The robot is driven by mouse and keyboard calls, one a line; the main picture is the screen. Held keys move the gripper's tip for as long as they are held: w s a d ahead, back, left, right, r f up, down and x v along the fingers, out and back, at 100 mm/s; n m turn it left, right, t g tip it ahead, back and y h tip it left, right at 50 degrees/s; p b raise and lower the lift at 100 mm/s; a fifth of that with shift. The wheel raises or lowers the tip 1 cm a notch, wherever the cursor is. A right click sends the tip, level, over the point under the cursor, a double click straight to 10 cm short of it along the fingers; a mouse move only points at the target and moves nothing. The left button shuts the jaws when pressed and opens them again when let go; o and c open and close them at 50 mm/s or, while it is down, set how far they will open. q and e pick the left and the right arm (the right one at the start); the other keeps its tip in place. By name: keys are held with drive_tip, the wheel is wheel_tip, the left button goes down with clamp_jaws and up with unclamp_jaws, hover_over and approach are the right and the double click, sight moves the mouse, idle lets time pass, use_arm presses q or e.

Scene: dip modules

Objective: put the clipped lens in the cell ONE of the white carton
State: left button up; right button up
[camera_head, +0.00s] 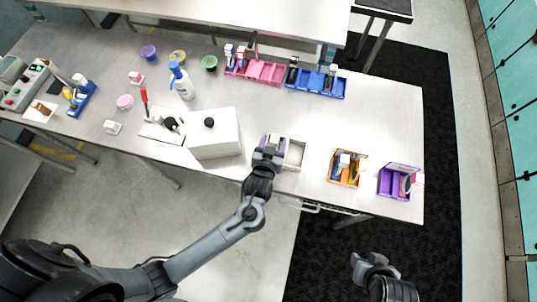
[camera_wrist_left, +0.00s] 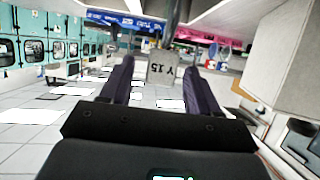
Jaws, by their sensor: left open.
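My left gripper (camera_head: 271,143) is at the front edge of the table, right beside the white carton (camera_head: 302,155), and partly hides it. In the left wrist view its two dark fingers (camera_wrist_left: 157,85) are spread apart. A grey block marked with upside-down characters (camera_wrist_left: 161,68) shows between and beyond them; I cannot tell whether it is the clipped lens. I cannot make out the lens for sure in the head view, nor the carton's cell marks. My right gripper (camera_head: 364,262) is low at the right, away from the table; its jaw opening is unclear.
A large white box (camera_head: 214,140) stands close left of the left gripper. An orange bin (camera_head: 345,170) and a purple bin (camera_head: 399,182) stand to the right. Pink (camera_head: 262,72) and blue (camera_head: 316,84) trays and a spray bottle (camera_head: 181,82) are behind. The table's middle right is clear.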

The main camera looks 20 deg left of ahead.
use_arm(q)
drive_tip(key=s+a+r+m+g+h, duration=0.1)
drive_tip(key=s+a+g, duration=0.1)
drive_tip(key=s, duration=0.5)
drive_tip(key=s+a+r+m+g+h, duration=0.1)
drive_tip(key=s+g, duration=0.3)
drive_tip(key=s, duration=0.4)
drive_tip(key=s+a+r+m+g, duration=0.2)
drive_tip(key=s+a+r+g, duration=0.1)
drive_tip(key=s, duration=0.5)
drive_tip(key=shift+a+g+h, duration=0.3)
drive_tip(key=shift+a+h, duration=0.1)
drive_tip(key=shift+r, duration=0.1)
